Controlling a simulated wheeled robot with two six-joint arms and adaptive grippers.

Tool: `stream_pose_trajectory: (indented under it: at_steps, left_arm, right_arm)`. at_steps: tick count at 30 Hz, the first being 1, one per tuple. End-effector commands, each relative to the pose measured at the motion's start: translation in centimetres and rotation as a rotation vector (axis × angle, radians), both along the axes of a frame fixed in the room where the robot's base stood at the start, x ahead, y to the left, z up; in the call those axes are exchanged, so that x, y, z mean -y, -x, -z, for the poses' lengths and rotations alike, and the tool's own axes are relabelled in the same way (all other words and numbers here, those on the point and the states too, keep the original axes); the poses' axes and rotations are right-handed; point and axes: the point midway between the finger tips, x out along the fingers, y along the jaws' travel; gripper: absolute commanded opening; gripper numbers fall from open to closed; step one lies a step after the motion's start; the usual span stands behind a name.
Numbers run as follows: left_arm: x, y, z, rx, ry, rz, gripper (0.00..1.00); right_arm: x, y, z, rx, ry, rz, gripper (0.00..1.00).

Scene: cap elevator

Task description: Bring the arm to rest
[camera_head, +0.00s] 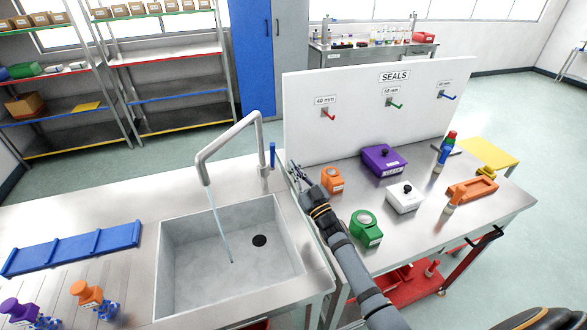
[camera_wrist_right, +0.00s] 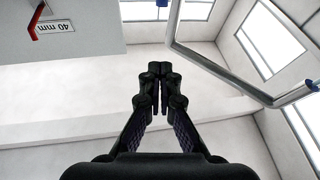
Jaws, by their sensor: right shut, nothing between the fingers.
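My right arm (camera_head: 345,252) reaches in from the bottom right over the right workbench. My right gripper (camera_head: 296,170) is at the near left end of the upright SEALS panel (camera_head: 360,140), beside the sink. It is raised, shut and empty. In the right wrist view the two black fingers (camera_wrist_right: 160,70) meet at their tips with nothing between them. The "40 mm" label and a red hook (camera_wrist_right: 35,22) show at the upper left there. My left gripper is not in view.
A sink (camera_head: 185,270) with a running faucet (camera_head: 200,165) lies left of my arm. An orange block (camera_head: 332,182) and a green block (camera_head: 366,230) sit close to the arm. A purple box (camera_head: 383,158) and a white box (camera_head: 404,198) stand farther right.

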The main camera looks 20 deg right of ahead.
Motion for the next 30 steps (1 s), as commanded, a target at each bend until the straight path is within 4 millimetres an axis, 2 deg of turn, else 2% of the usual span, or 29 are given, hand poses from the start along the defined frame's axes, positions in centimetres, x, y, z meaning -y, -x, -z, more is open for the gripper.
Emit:
stream_pose_trajectory:
  at_steps: [3,9,11,14,17,21,24,30]
  left_arm:
    - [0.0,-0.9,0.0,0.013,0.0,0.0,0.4]
    - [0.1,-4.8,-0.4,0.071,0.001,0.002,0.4]
    - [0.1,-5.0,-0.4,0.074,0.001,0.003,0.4]
    - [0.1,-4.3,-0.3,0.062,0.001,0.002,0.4]
    - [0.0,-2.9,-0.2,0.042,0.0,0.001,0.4]
    - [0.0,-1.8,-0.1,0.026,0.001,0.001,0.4]
    - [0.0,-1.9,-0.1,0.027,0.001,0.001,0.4]
    - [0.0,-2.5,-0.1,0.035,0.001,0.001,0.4]
  right_arm:
    - [0.0,0.0,0.0,0.0,0.0,0.0,0.0]
    - [0.1,0.0,0.1,-0.007,0.001,0.005,0.0]
    - [0.4,0.2,0.6,-0.039,0.001,0.027,0.0]
    - [1.8,1.2,2.8,-0.18,0.006,0.113,0.0]
    - [3.6,4.0,6.4,-0.421,0.018,0.223,0.0]
    - [4.8,10.6,11.3,-0.79,0.052,0.314,0.0]
    - [4.7,15.1,13.3,-0.988,0.078,0.327,0.0]
    - [3.8,22.8,15.0,-1.272,0.13,0.307,0.0]
